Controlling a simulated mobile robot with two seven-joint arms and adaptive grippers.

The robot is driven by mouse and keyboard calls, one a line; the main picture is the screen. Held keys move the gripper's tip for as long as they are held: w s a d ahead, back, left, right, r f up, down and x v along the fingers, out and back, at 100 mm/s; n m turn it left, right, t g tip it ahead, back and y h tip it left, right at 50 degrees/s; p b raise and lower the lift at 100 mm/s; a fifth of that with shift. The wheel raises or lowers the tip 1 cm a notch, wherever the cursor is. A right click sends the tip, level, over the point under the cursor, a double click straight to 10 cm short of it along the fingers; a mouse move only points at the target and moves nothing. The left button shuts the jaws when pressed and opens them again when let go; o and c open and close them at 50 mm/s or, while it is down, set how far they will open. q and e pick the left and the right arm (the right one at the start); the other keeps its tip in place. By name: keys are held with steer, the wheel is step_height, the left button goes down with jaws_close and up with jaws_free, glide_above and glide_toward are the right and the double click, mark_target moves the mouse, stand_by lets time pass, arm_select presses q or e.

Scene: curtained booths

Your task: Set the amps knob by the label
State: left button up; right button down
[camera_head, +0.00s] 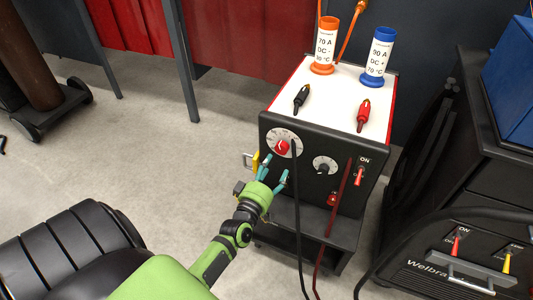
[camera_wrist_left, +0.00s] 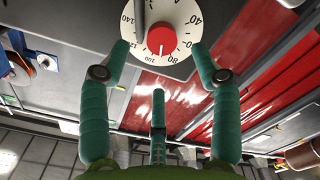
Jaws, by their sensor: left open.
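The amps knob (camera_head: 282,147) is red on a white numbered dial, at the upper left of the black welder front (camera_head: 312,185). In the left wrist view the red knob (camera_wrist_left: 161,40) shows its white mark pointing down, near 80 to 100. My left gripper (camera_head: 275,166) is open just in front of the dial. Its teal fingertips (camera_wrist_left: 160,50) are on either side of the knob, apart from it. My right gripper is not in view.
A smaller grey knob (camera_head: 324,166) and a red ON switch (camera_head: 359,175) are to the right on the welder front. Black and red cables hang before it. Another black machine (camera_head: 460,250) stands at right. Open floor (camera_head: 160,150) lies left.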

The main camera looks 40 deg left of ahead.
arm_select(q)
steer(key=v, duration=0.4)
steer(key=shift+s, duration=0.15)
steer(key=shift+d+f, duration=0.1)
